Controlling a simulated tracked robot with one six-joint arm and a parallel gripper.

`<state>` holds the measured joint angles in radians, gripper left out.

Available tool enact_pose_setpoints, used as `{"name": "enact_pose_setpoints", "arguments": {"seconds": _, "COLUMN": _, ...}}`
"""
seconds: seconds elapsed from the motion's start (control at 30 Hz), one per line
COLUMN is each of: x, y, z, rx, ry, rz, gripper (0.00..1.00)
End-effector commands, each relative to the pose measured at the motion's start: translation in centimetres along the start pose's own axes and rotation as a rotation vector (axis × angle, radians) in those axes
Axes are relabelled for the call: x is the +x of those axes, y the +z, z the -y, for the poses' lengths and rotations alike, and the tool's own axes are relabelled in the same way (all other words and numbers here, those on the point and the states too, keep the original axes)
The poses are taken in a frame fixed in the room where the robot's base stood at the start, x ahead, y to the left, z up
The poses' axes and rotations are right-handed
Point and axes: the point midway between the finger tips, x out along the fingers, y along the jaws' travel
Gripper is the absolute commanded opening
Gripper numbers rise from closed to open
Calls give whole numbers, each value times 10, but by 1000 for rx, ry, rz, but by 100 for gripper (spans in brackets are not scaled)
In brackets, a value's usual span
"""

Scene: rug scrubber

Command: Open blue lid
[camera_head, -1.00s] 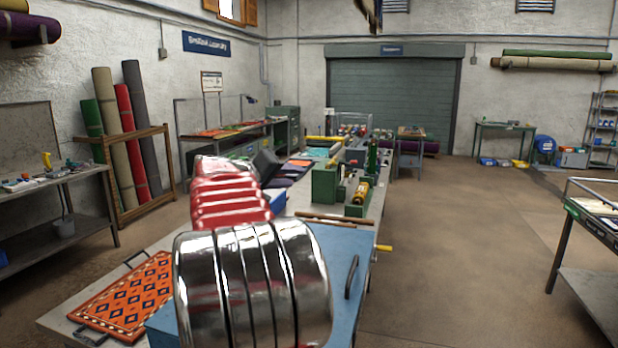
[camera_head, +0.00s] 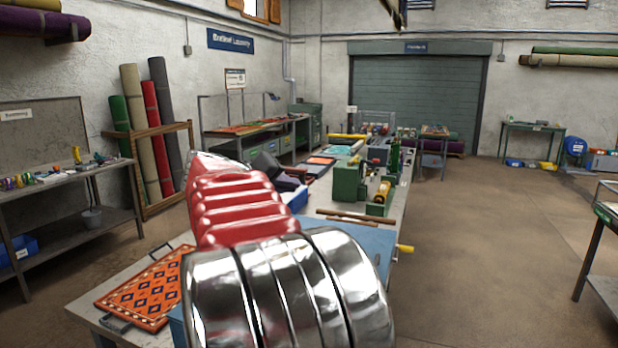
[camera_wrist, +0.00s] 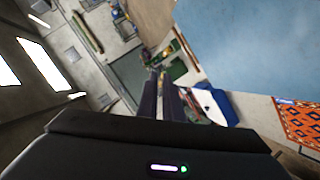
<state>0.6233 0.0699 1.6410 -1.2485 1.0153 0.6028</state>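The blue lid (camera_head: 372,240) is a flat light-blue panel on the long table, mostly hidden behind my chrome and red arm in the head view. It looks flat and closed. In the wrist view the blue lid (camera_wrist: 250,45) fills the upper right as a plain surface. My gripper (camera_wrist: 162,75) shows there as two dark fingers side by side, close together with nothing seen between them. It is left of the blue surface and appears apart from it. The lid's black handle is not visible now.
An orange patterned rug (camera_head: 150,290) lies left of the lid. A yellow knob (camera_head: 405,249) sticks out at the table's right edge.

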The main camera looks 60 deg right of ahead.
Motion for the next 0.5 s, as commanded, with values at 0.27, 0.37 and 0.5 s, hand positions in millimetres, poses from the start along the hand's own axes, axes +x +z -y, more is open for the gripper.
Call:
{"name": "enact_pose_setpoints", "arguments": {"seconds": 0.27, "x": -98, "y": 50, "z": 72, "rx": -53, "ry": -300, "rz": -1, "gripper": 0}}
{"name": "enact_pose_setpoints", "arguments": {"seconds": 0.37, "x": -134, "y": 74, "z": 96, "rx": -79, "ry": -411, "rz": -3, "gripper": 0}}
{"name": "enact_pose_setpoints", "arguments": {"seconds": 0.5, "x": -184, "y": 112, "z": 129, "rx": -117, "ry": -569, "rz": -10, "gripper": 0}}
